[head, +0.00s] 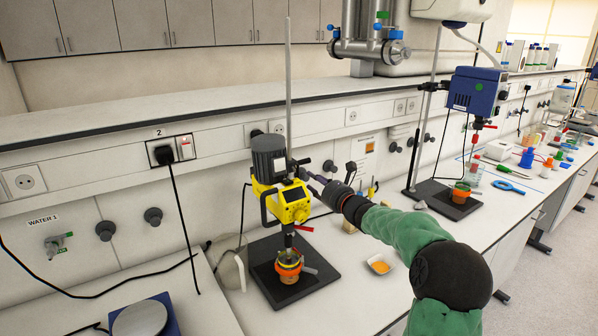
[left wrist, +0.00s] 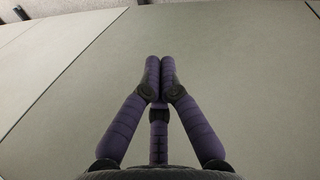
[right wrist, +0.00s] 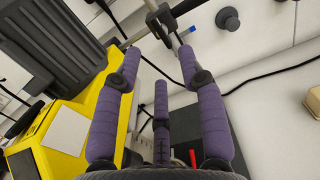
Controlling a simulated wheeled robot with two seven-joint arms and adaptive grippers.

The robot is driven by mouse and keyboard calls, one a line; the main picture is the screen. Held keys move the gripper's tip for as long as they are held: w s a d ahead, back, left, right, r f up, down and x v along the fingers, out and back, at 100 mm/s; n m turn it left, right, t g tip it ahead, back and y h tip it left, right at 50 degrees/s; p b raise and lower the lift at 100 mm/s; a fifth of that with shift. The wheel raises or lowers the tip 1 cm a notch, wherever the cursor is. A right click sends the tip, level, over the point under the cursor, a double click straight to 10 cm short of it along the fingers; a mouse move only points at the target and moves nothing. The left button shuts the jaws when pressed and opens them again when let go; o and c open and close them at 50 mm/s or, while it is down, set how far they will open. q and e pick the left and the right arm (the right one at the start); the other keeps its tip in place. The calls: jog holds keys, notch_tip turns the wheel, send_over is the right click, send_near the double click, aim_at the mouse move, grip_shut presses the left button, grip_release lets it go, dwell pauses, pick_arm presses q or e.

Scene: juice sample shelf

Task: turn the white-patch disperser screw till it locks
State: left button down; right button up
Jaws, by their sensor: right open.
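The yellow disperser (head: 291,203) with a dark motor top hangs on a stand rod above a black base plate (head: 264,262). In the right wrist view its yellow side (right wrist: 50,160) fills the left and bears a white patch (right wrist: 66,130). A metal clamp with a screw (right wrist: 163,18) shows at the top, beyond my fingertips. My right gripper (head: 313,181) is beside the disperser's right side; its fingers are spread with nothing visible between them in the right wrist view (right wrist: 159,62). I cannot tell whether they touch the screw. My left gripper (left wrist: 160,62) is shut and empty.
An orange cup (head: 288,268) with a clamp sits below the disperser. A blue stirrer (head: 475,91) is on another stand farther right. Black cables hang along the wall.

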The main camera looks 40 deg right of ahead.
aim_at(296, 170)
jog(key=w, duration=0.8)
jog(key=shift+w+d+p, duration=0.3)
jog(key=shift+w+d, duration=0.1)
jog(key=shift+d, duration=0.05)
jog(key=shift+f, duration=0.1)
grip_shut()
